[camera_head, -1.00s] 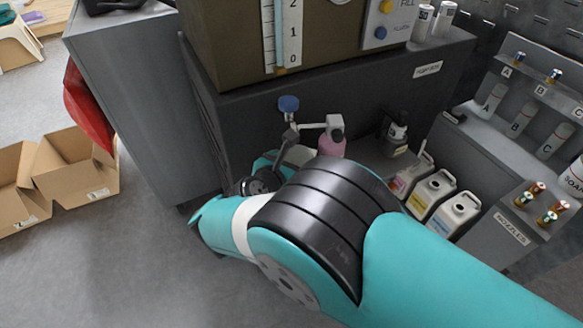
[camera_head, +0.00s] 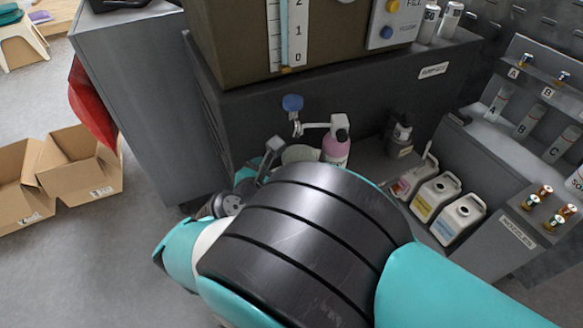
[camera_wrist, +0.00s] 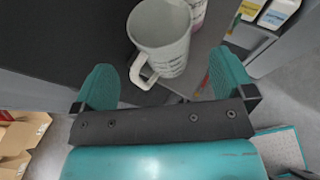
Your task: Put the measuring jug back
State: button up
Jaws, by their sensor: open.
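The measuring jug (camera_wrist: 164,30) is a whitish cup with printed markings and a side handle (camera_wrist: 141,74). In the wrist view it is ahead of my open, empty gripper (camera_wrist: 162,62), with the handle toward the gap between the fingers. The fingers appear clear of it. In the head view the pale jug (camera_head: 300,154) shows in part beside the pink bottle (camera_head: 336,150), below the blue-knobbed tap (camera_head: 292,104). My gripper (camera_head: 270,147) is just left of it there, mostly hidden behind my arm.
White jugs with coloured labels (camera_head: 436,195) and a dark bottle (camera_head: 399,136) stand to the right on the grey ledge. A nozzle rack (camera_head: 516,233) is farther right. Open cardboard boxes (camera_head: 80,165) stand on the floor at left, where the floor is mostly clear.

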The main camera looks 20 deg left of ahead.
jog(key=v, duration=0.5)
